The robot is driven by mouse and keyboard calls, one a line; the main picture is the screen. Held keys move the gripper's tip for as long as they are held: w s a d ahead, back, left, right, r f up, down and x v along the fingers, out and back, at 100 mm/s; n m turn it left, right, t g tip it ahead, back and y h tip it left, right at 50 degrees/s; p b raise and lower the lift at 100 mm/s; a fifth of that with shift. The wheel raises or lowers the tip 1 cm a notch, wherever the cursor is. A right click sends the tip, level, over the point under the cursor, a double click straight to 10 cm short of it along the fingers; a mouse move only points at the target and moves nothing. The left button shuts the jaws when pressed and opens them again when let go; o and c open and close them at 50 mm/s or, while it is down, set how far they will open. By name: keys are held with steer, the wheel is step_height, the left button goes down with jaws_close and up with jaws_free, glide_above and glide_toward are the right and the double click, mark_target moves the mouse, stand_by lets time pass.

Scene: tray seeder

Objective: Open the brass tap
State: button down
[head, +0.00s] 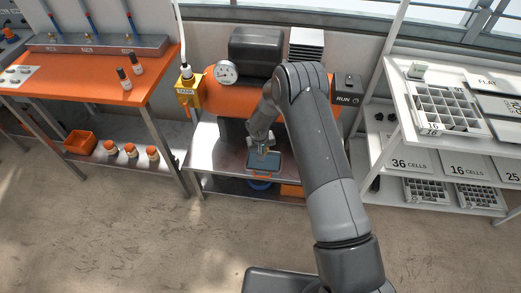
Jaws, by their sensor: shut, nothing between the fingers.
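My gripper (262,151) is at the lower end of my arm, in front of the orange tank (215,99) and above the steel bench's lower middle. Its fingers look small and close together, with nothing held between them. A small dark-framed, blue-grey piece (264,165) shows just below the fingertips; I cannot tell whether they touch it. I cannot make out a brass tap for certain. Small brass-coloured fittings (127,36) sit under the thin hoses on the grey block at upper left, far from my gripper. My arm hides part of the tank and bench.
An orange-topped table (160,77) stands left, white shelves (394,85) right. The floor in front is clear at left.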

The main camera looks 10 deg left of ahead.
steer(key=d+f+m+y, duration=0.1)
steer(key=d+f+y, duration=0.2)
steer(key=d+y, duration=0.3)
steer(key=y, duration=0.3)
steer(key=shift+y, duration=0.3)
stand_by(0.5)
steer(key=shift+a, duration=0.1)
steer(key=shift+a+f, duration=0.15)
steer(key=shift+a, duration=0.55)
steer(key=s+a+v, duration=0.1)
steer(key=s+v, duration=0.1)
steer(key=v, duration=1)
steer(key=shift+r, duration=0.4)
